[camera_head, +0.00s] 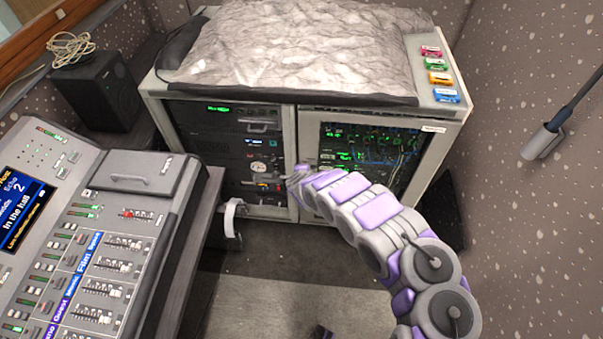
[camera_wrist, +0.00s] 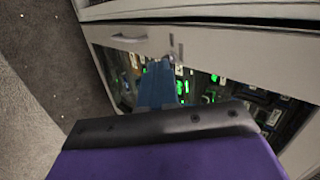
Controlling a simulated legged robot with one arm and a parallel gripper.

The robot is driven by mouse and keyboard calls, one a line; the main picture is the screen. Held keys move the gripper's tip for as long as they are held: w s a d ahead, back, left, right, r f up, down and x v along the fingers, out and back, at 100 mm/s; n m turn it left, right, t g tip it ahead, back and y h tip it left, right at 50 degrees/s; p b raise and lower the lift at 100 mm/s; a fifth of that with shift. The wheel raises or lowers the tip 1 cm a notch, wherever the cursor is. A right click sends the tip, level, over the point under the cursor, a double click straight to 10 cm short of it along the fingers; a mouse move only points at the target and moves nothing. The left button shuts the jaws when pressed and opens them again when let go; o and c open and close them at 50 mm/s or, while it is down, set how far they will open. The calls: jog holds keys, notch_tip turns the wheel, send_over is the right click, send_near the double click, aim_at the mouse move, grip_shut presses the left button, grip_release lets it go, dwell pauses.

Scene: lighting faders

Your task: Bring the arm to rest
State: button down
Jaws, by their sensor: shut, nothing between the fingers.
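My arm (camera_head: 375,218), grey and purple, reaches from the lower right toward the rack cabinet. My gripper (camera_head: 297,174) is at its far end, in front of the post between the two cabinet bays. In the wrist view my gripper (camera_wrist: 160,75) shows as narrow blue fingers held together, with nothing between them. They point toward the cabinet front and its green lights; I cannot tell how far off it is.
The rack cabinet (camera_head: 297,150) stands ahead, with a grey crumpled cover (camera_head: 300,50) and colored labelled blocks (camera_head: 437,78) on top. A fader console (camera_head: 100,240) is at left. A black speaker (camera_head: 98,90) stands behind it. A grey device (camera_head: 541,142) hangs at right.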

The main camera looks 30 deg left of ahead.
jog(key=w+d+r+n+h, duration=0.15)
jog(key=w+d+r, duration=0.25)
jog(key=d+r, duration=0.4)
jog(key=w+d+r+n, duration=0.3)
jog(key=w+d+r, duration=0.2)
jog(key=d+r, duration=0.25)
jog(key=s+d+r+n+g+h, duration=0.1)
jog(key=s+d+r, duration=0.2)
jog(key=d+r, duration=0.45)
jog(key=s+d+r+n+g+h, duration=0.1)
jog(key=s+d+r+g, duration=0.1)
jog(key=s+d+r, duration=0.5)
jog(key=s+d+r+g, duration=0.1)
jog(key=s+d+r, duration=0.35)
jog(key=d, duration=0.35)
jog(key=s+d+r+n+g, duration=0.1)
jog(key=s+d+r+g, duration=0.1)
jog(key=s, duration=1)
jog(key=s+d+r+n+g, duration=0.2)
jog(key=s+d, duration=0.3)
jog(key=s, duration=0.7)
jog(key=s+d+r+n+g+h, duration=0.1)
jog(key=s+d+r+n+g, duration=0.1)
jog(key=s, duration=1.1)
jog(key=shift+d, duration=0.7)
jog(key=c, duration=1.8)
grip_release()
jog(key=shift+r+n, duration=0.1)
jog(key=shift+n, duration=0.15)
jog(key=shift+c, duration=0.2)
